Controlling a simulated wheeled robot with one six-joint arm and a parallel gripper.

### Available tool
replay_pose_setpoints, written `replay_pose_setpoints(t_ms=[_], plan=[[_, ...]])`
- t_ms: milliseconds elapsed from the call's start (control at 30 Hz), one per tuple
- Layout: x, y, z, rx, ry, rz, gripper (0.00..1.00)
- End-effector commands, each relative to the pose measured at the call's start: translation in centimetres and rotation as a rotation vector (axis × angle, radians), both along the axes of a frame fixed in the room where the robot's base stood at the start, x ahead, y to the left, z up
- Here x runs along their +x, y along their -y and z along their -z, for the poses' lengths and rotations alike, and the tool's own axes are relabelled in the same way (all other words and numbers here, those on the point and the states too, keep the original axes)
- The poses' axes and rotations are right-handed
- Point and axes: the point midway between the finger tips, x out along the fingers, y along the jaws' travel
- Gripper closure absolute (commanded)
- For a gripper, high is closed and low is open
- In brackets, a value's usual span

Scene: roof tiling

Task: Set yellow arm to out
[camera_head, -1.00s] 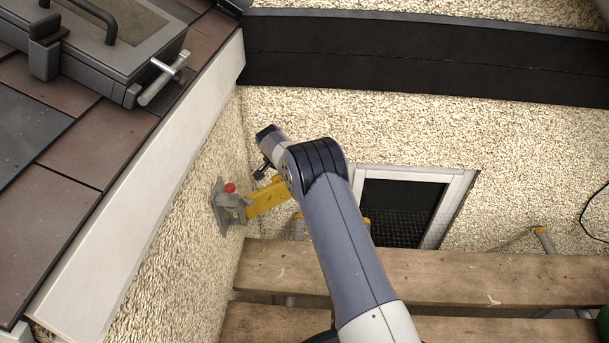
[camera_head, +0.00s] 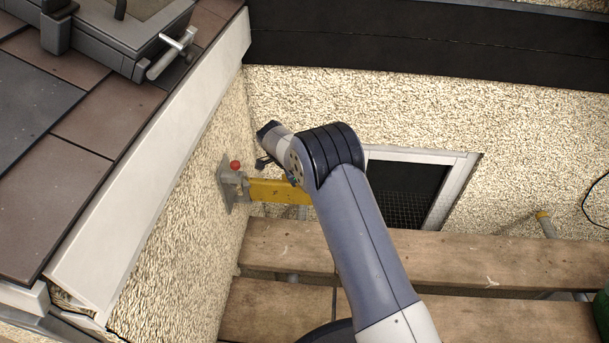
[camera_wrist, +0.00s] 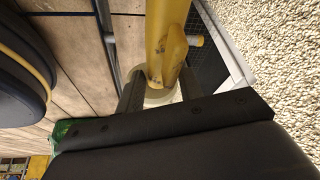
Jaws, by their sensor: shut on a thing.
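The yellow arm (camera_head: 277,191) sits on a grey wall bracket (camera_head: 231,186) with a red knob (camera_head: 235,165), on the pebbledash wall at left. In the head view it points right from the bracket, standing out from that wall, and its far end is hidden behind my robot arm. In the wrist view the yellow arm (camera_wrist: 166,38) runs down between the two dark fingers of my gripper (camera_wrist: 160,84), which is shut on it. The fingertips are hidden in the head view.
Wooden planks (camera_head: 420,262) lie below and to the right. A framed window opening (camera_head: 408,192) is in the back wall. The tiled roof (camera_head: 62,200) with a white edge board (camera_head: 150,165) and a grey case (camera_head: 115,35) are at left.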

Motion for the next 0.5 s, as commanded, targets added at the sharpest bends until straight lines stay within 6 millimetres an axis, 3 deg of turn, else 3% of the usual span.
replay_pose_setpoints(t_ms=[500], plan=[[-0.91,0.00,0.30,-0.004,-0.013,0.026,1.00]])
